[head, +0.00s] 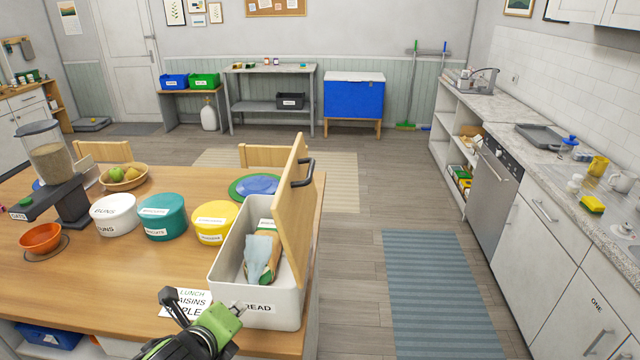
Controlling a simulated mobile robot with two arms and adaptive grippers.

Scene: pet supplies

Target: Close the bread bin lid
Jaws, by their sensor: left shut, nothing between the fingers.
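The bread bin (225,283) is a pale box marked BREAD at the right front corner of the wooden table. Its wooden lid (291,215) stands open, roughly upright along the bin's right side, with a dark handle (302,172) near its top. A bread package (264,254) lies inside the bin. My left gripper (232,312) is shut and empty, close to the bin's front wall near the left part of its label. I cannot tell whether it touches the bin. My right gripper is not in view.
Left of the bin stand a yellow tin (214,222), a teal biscuit tin (162,216) and a white buns tin (114,214). Blue and green plates (256,186) lie behind it.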

